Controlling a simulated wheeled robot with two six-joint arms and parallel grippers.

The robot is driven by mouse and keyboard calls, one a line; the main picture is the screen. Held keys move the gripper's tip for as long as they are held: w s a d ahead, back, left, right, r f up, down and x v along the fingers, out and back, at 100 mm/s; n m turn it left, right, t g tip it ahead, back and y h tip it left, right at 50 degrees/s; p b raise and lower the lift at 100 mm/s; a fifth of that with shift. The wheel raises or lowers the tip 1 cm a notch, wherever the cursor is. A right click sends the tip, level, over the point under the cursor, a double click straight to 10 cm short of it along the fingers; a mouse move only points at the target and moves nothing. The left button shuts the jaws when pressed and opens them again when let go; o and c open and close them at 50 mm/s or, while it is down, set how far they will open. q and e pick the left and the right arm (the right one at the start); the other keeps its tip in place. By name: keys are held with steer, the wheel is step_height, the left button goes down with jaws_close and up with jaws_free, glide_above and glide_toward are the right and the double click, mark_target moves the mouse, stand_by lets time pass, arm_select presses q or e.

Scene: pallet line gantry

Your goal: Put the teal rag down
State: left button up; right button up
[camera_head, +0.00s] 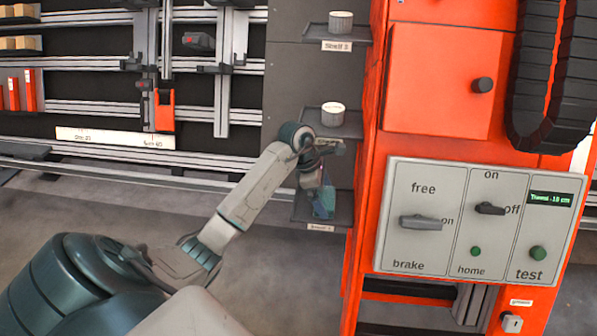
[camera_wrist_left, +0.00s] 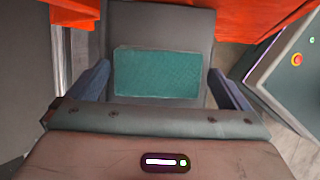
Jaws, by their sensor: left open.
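The teal rag (camera_head: 323,204) lies on the lowest dark shelf (camera_head: 340,221). In the left wrist view the rag (camera_wrist_left: 156,73) is a flat teal rectangle on the grey shelf (camera_wrist_left: 180,22). My left gripper (camera_head: 313,182) is over this shelf, pointing down at the rag. Its two fingers are spread wide on either side of the rag, with a gap at both sides, and do not grip it. Whether the fingertips touch the shelf I cannot tell. My right gripper is not in view.
Two more shelves hang above, each with a pale cup: the middle cup (camera_head: 332,114) is close above my left wrist, the upper cup (camera_head: 340,24) higher. An orange cabinet (camera_head: 437,75) with a control panel (camera_head: 470,222) stands right of the shelves. Rails (camera_head: 100,68) run at left.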

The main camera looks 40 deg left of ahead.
mark_target(323, 197)
arm_select(q)
steer(key=v, duration=0.3)
steer(key=shift+s+a+r, duration=0.15)
steer(key=shift+a+r, duration=0.05)
steer(key=shift+a, duration=0.1)
steer(key=s+a, duration=0.6)
steer(key=a, duration=0.3)
steer(key=shift+a, duration=0.3)
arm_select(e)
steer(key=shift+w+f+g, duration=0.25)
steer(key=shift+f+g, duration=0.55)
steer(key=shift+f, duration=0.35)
arm_select(q)
steer(key=shift+f, duration=0.15)
